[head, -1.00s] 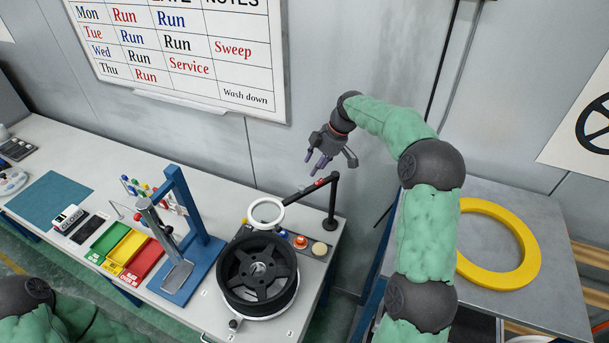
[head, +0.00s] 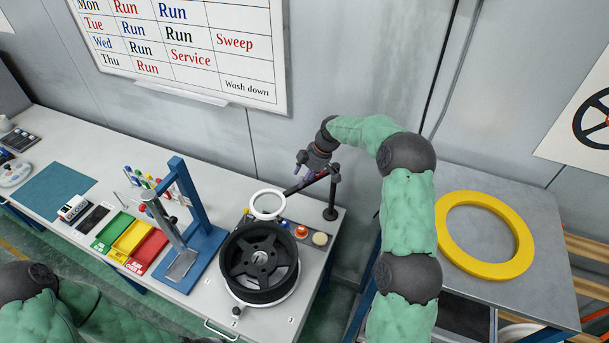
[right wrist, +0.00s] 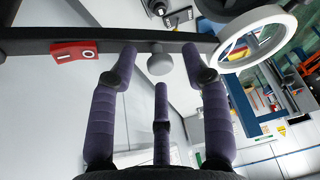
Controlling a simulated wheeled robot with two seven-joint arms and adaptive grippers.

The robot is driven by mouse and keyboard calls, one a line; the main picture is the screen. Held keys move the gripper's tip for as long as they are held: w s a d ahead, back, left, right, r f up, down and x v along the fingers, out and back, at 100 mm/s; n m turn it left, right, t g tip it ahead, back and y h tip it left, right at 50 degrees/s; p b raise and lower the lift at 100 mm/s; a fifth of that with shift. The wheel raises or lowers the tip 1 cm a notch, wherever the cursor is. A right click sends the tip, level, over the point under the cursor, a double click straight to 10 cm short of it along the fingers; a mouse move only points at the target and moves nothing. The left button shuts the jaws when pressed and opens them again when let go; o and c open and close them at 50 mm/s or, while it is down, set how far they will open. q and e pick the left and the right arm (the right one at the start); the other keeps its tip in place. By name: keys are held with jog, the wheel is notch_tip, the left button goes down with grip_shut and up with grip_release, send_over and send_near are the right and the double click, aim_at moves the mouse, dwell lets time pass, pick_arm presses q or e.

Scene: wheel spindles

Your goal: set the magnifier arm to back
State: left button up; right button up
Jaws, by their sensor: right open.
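The magnifier is a white ring (head: 268,204) on a dark arm (head: 292,189) that runs right to a black post (head: 332,195) at the bench's back right. The ring sits just behind the black wheel (head: 259,262). My right gripper (head: 307,174) is open just above the arm, between ring and post. In the right wrist view the dark arm (right wrist: 215,38) crosses by the fingertips, with a grey knob (right wrist: 159,64) between the fingers and a red label (right wrist: 75,52) to the left. I cannot tell whether a finger touches the arm. My left gripper is out of view.
A blue press stand (head: 190,215) stands left of the wheel, with green, yellow and red trays (head: 131,239) beyond. Coloured buttons (head: 301,231) sit in front of the post. A yellow ring (head: 484,235) lies on the right-hand table.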

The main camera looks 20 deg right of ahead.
jog(key=shift+c, duration=0.3)
grip_shut()
jog(key=shift+w, duration=0.1)
jog(key=w+d+m+t+h+b, duration=0.2)
jog(key=w+d+m+h+b, duration=0.1)
jog(key=w+m, duration=0.8)
jog(key=shift+w+d+r+m+h, duration=0.2)
jog(key=shift+w+d+m+h, duration=0.3)
jog(key=shift+w, duration=0.65)
jog(key=shift+d+r, duration=0.1)
jog(key=shift+d, duration=0.05)
